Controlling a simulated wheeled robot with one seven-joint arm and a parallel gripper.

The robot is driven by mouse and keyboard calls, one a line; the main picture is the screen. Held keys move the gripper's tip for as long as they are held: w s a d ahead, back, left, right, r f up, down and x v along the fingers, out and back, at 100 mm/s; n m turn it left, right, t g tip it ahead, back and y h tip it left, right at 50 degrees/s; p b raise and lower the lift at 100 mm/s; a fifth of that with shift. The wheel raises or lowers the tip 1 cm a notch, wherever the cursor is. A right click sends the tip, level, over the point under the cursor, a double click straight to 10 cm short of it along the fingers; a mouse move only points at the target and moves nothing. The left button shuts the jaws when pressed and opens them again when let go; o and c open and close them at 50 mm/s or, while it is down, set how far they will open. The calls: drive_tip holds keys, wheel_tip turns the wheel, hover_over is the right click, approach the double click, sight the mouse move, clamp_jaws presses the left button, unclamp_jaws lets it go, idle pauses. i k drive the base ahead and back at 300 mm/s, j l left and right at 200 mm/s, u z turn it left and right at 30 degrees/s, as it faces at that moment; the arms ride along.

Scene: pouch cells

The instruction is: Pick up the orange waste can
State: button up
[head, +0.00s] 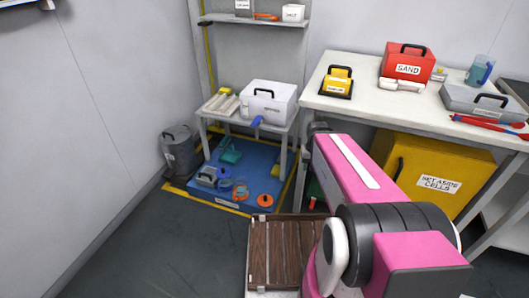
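I do not see a clearly orange waste can in the head view. A dark grey can (181,153) with a lid and a label stands on the floor at the left, by the wall. An orange round item (264,200) lies on the blue mat (240,160) under the small table; it looks low and flat, and I cannot tell what it is. My pink arm reaches forward at the right of centre, toward the gap between the two tables. Its gripper is hidden behind the arm, so its fingers and anything in them do not show.
A small table (214,114) bears a white case (268,101). The long white table (367,108) bears a red sand box (407,63). A yellow cabinet (436,184) stands beneath it. A brown slatted tray (272,252) is near my arm. Floor at the lower left is clear.

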sight(239, 183)
drive_tip(key=j, duration=0.6)
drive_tip(key=k+j, duration=0.15)
drive_tip(key=j, duration=0.5)
drive_tip(key=j+z, duration=0.1)
drive_tip(key=j, duration=0.5)
drive_tip(key=k+j, duration=0.15)
drive_tip(key=j, duration=0.45)
drive_tip(key=k+j, duration=0.1)
drive_tip(key=j, duration=0.55)
